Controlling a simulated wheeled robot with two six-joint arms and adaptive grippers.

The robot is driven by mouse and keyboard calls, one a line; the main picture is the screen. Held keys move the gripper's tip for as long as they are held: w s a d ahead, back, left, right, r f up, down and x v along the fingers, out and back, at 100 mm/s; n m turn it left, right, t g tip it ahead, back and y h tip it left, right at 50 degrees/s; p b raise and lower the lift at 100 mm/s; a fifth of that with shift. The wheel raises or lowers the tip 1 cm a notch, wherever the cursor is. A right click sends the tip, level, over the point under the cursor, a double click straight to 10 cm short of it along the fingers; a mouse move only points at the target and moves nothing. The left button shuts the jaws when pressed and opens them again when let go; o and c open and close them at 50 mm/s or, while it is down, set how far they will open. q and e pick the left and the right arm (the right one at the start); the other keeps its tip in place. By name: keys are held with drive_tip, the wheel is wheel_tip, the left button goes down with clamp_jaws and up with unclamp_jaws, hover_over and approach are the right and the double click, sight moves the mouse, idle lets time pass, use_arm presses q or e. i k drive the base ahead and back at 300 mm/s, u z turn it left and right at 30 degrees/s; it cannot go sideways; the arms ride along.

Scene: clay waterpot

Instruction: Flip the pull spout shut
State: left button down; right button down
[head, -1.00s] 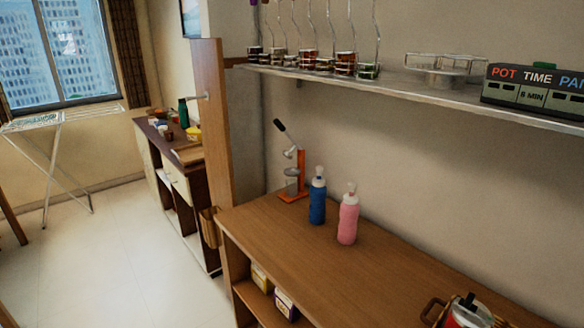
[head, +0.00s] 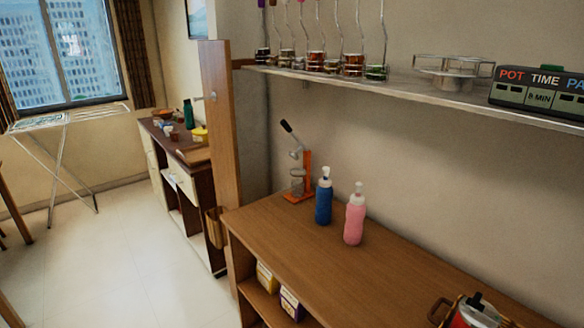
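A blue bottle (head: 324,201) with a white top stands upright on the wooden counter (head: 300,255). A pink bottle (head: 355,218) with a white top stands upright just to its right, a small gap apart. Each white top has a small nozzle that appears to point up; whether either spout is open or shut is too small to tell. Neither of my grippers is in view.
An orange lever press (head: 300,178) stands behind the blue bottle. A red pot (head: 474,312) is at the lower right. A wall shelf (head: 410,88) with hanging ladles, a metal stand and a timer (head: 540,90) overhangs the counter. The counter's front is clear.

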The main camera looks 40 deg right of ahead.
sight(326, 170)
drive_tip(key=i, duration=1)
drive_tip(key=z, duration=2.65)
